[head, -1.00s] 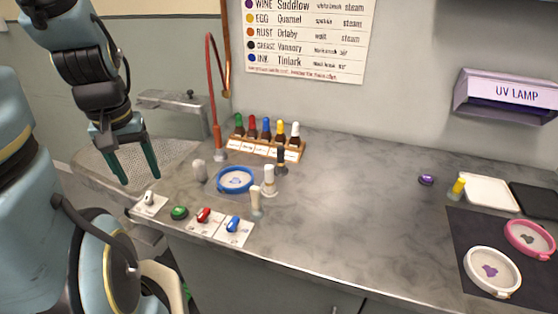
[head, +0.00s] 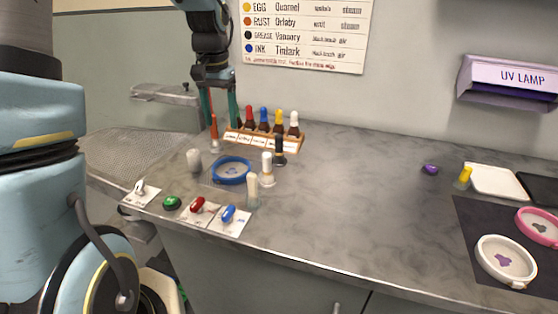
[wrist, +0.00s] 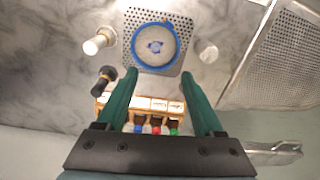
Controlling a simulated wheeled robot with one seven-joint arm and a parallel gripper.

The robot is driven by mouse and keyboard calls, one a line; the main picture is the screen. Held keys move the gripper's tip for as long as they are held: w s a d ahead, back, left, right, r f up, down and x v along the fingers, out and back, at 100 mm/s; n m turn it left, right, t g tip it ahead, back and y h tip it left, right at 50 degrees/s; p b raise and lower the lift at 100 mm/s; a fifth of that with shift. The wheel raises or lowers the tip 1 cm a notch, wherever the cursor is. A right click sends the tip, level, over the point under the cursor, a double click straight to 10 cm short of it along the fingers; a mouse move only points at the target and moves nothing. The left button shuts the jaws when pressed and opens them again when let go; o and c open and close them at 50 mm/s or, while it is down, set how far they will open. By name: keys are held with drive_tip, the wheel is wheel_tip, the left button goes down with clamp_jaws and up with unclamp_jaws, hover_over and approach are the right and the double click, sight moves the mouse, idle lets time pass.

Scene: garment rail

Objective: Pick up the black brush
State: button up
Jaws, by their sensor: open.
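The black brush (head: 279,150) stands upright on the counter, just right of the blue hoop and in front of the bottle rack. In the wrist view the black brush (wrist: 103,80) is left of my fingers, outside the gap between them. My gripper (head: 222,122) points down above the back of the counter, near the left end of the bottle rack. In the wrist view my gripper (wrist: 164,76) has its two green fingers spread, with nothing held between them.
The bottle rack (head: 262,138) with several dropper bottles stands close to my fingers. A blue hoop (head: 232,182), a white brush (head: 267,170), a cream brush (head: 252,190) and a grey brush (head: 194,161) stand nearby. The middle of the counter (head: 345,195) is clear.

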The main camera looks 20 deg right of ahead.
drive_tip(key=d+m+b, duration=0.1)
drive_tip(key=d, duration=0.4)
drive_tip(key=d+f+m+b, duration=0.1)
drive_tip(key=d, duration=0.4)
drive_tip(key=d+f+m, duration=0.1)
drive_tip(key=d, duration=0.4)
drive_tip(key=shift+d+g+b, duration=0.2)
drive_tip(key=shift+g+b, duration=0.1)
drive_tip(key=shift+b, duration=0.1)
drive_tip(key=shift+d+f+m, duration=0.15)
drive_tip(key=shift+d+m, duration=0.05)
drive_tip(key=shift+m, duration=0.1)
drive_tip(key=p, duration=0.1)
hover_over(279, 154)
drive_tip(key=w, duration=0.2)
drive_tip(key=f, duration=0.3)
drive_tip(key=d+f, duration=0.1)
drive_tip(key=shift+s+f, duration=0.2)
drive_tip(key=shift+s, duration=0.05)
drive_tip(key=shift+s+a+f+p, duration=0.1)
drive_tip(key=shift+f+p, duration=0.25)
drive_tip(key=shift+f, duration=0.6)
drive_tip(key=shift+s+a+f+p, duration=0.15)
drive_tip(key=shift+f+p, duration=0.2)
drive_tip(key=shift+f, duration=0.65)
drive_tip(key=shift+s+a+f+p, duration=0.1)
drive_tip(key=shift+f+p, duration=0.25)
drive_tip(key=shift+f, duration=0.6)
drive_tip(key=shift+w, duration=0.1)
drive_tip(key=shift+c, duration=0.4)
